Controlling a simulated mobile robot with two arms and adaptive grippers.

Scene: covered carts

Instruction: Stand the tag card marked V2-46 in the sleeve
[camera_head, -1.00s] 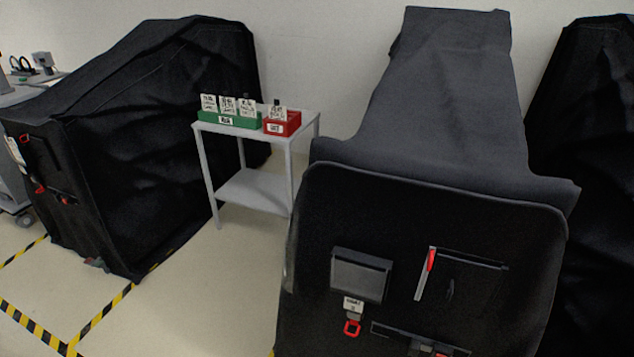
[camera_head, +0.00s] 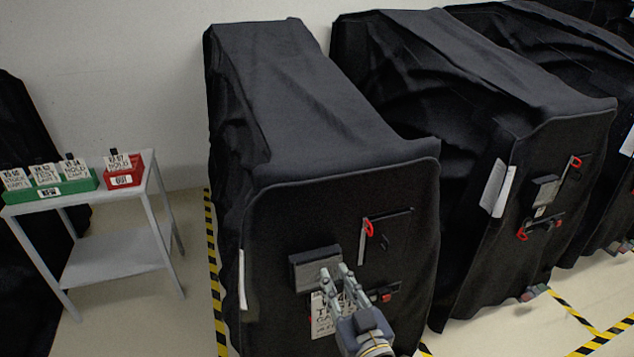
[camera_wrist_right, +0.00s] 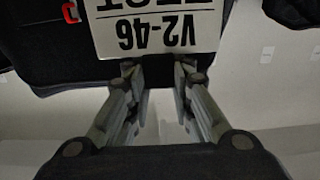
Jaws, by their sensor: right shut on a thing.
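My right gripper (camera_head: 334,272) is in front of the near covered cart, shut on the white tag card (camera_head: 322,318). The card hangs below the fingers, partly hidden by them. In the right wrist view the card (camera_wrist_right: 155,38) reads V2-46 upside down, with its edge at the fingertips (camera_wrist_right: 155,68). A dark, flat pocket, which looks like the sleeve (camera_head: 305,268), is on the cart's front, just behind and left of the fingertips. The card appears outside it, lower down; I cannot tell whether they touch. My left gripper is not in view.
A latch with a red handle (camera_head: 369,228) is right of the pocket, and another red part (camera_head: 386,297) lies below. A grey table (camera_head: 110,205) at left bears a green tray (camera_head: 60,188) and a red tray (camera_head: 138,178) with cards. More covered carts (camera_head: 490,150) stand right.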

